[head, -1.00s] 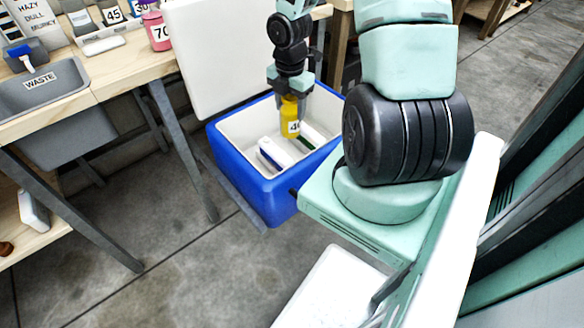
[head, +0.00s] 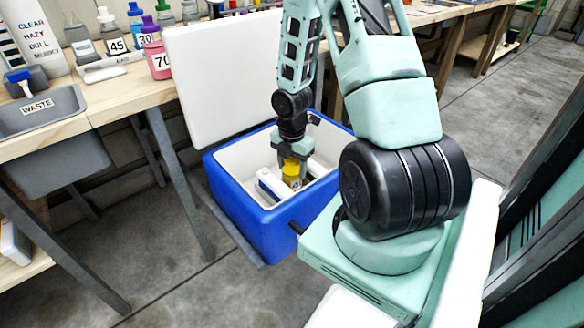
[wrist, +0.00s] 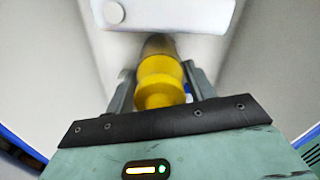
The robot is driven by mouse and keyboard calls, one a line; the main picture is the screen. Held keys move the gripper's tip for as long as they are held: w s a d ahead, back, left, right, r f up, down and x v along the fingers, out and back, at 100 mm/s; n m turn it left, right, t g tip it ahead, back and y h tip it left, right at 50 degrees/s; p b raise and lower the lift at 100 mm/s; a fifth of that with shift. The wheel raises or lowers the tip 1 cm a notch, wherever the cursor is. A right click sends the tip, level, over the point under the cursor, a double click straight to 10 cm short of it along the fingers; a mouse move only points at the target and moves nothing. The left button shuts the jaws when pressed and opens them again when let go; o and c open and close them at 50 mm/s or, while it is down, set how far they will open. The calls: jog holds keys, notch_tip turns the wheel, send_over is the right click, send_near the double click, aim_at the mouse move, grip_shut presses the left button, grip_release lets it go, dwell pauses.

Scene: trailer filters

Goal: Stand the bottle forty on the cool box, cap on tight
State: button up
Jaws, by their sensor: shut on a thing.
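The yellow bottle forty (head: 291,171) is upright inside the open blue cool box (head: 240,198). Its label is partly hidden. My gripper (head: 292,157) is shut on the bottle near its top and points down into the box. In the wrist view the bottle's yellow top (wrist: 160,85) sits between the fingers of my gripper (wrist: 160,92). A yellow cap appears to be on it; how tight it is cannot be seen. Whether the bottle touches the box floor I cannot tell.
A white item (head: 271,184) lies in the box beside the bottle; its white body also shows in the wrist view (wrist: 175,12). The box's white lid (head: 225,80) stands open behind. A wooden bench (head: 110,98) at left holds several labelled bottles and a waste basin (head: 45,115).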

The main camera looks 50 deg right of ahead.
jog(key=shift+f, duration=0.2)
jog(key=o, duration=1.4)
jog(key=shift+r, duration=0.15)
